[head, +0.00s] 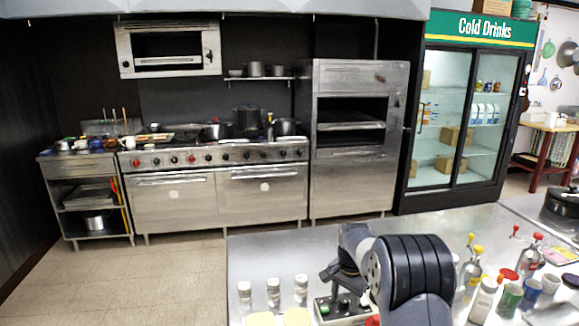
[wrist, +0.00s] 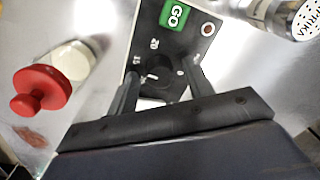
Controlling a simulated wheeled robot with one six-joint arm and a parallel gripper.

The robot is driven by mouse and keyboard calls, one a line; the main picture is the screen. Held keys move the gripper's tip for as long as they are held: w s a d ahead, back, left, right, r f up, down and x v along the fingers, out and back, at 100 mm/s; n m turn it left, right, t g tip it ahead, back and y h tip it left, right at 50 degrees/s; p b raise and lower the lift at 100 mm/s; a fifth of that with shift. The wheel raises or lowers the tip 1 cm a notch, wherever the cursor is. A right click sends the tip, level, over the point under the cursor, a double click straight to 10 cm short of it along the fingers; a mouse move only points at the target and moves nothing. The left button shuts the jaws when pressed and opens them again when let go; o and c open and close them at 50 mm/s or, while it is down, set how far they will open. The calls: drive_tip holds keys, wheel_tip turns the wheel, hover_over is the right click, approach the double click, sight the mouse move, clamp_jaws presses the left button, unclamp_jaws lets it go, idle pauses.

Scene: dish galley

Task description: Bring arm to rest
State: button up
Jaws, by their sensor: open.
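My gripper (head: 332,284) is low over the steel counter in the head view, pointing down at a black control box (head: 345,309). In the wrist view my gripper (wrist: 162,80) is open, with one dark finger on each side of the box's dial (wrist: 153,76). The dial has numbers around it and nothing is visibly clamped. A green GO button (wrist: 175,15) and a small red light or button (wrist: 208,29) sit on the panel. Whether the fingers touch the panel is unclear. My arm hides part of the counter.
Several shakers (head: 273,292) stand left of the box; one paprika shaker (wrist: 292,15) shows in the wrist view, as does a red-topped container (wrist: 42,90). Bottles (head: 484,300) and cups (head: 510,298) crowd the right. The counter (head: 262,256) behind the shakers is clear.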

drive_tip(key=n, duration=0.9)
drive_tip(key=shift+n, duration=0.4)
drive_tip(key=n, duration=0.4)
drive_tip(key=shift+w+a+n+g+p, duration=0.1)
drive_tip(key=shift+n+g+p, duration=0.2)
drive_tip(key=shift+g+p, duration=0.1)
drive_tip(key=n, duration=0.5)
drive_tip(key=shift+a, duration=0.1)
